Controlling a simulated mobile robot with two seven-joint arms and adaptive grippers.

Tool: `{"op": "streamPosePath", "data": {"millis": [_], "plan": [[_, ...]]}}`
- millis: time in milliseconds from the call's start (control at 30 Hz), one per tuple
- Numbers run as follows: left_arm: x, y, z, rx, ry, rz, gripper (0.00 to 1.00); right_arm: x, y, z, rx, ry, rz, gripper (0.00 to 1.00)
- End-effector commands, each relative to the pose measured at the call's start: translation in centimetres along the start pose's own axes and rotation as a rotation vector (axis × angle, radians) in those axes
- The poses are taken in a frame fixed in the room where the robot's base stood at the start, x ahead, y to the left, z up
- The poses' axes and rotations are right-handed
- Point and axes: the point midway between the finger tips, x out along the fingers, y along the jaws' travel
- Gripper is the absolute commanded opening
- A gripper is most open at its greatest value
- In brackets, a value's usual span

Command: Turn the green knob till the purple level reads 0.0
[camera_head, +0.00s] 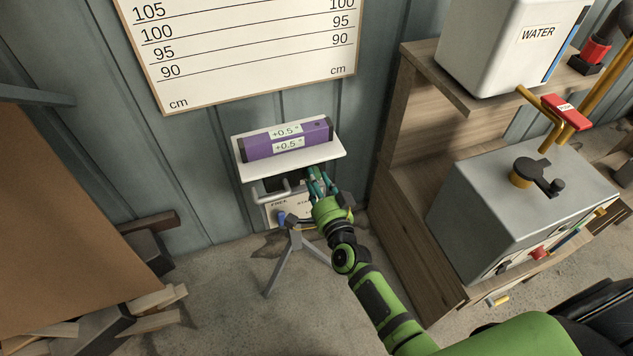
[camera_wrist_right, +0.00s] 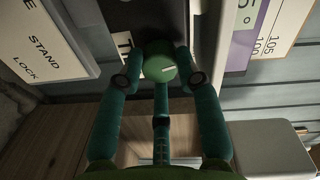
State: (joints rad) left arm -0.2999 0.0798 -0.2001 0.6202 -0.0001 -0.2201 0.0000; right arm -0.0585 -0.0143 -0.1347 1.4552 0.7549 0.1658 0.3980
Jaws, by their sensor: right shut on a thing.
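The purple level (camera_head: 288,140) lies on a white shelf-like plate (camera_head: 245,170) and its displays read +0.5°. My right gripper (camera_head: 318,178) reaches up to just under the plate's right side. In the right wrist view, my right gripper (camera_wrist_right: 160,78) has its fingers on both sides of the green knob (camera_wrist_right: 159,66) and is shut on it. A white line marks the knob's face. In the head view the knob is hidden by my gripper. The stand (camera_head: 293,238) has tripod legs and a lettered label. My left gripper is not in view.
A wooden shelf unit (camera_head: 405,170) stands close to the right of my arm. It carries a white WATER tank (camera_head: 490,50) and a grey box (camera_head: 520,200). A measuring board (camera_head: 240,50) hangs behind the level. Wood pieces (camera_head: 150,310) lie at lower left.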

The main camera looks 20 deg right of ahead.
Motion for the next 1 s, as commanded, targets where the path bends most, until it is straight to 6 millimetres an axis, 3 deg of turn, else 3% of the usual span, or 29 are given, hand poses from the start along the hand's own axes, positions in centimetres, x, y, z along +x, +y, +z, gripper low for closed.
{"op": "streamPosePath", "data": {"millis": [367, 400, 433, 467, 833, 1000], "plan": [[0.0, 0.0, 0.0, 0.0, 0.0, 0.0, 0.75, 0.1, 0.0, -0.6, 0.002, 0.013, -0.001, 0.02], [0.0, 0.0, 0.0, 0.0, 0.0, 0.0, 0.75, 0.1, 0.1, -0.6, 0.001, 0.013, -0.001, 0.43], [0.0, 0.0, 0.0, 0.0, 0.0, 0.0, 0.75, 0.1, 0.1, -0.6, 0.001, 0.013, -0.001, 0.55], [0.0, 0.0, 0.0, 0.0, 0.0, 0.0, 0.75, 0.1, 0.1, -0.6, 0.001, 0.012, -0.001, 0.59], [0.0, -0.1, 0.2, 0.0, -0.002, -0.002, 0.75, -0.3, 0.1, -0.2, 0.003, 0.003, 0.002, 0.59], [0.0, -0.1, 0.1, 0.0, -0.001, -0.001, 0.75, -2.6, 0.2, -0.1, 0.003, 0.002, 0.004, 0.59]]}}
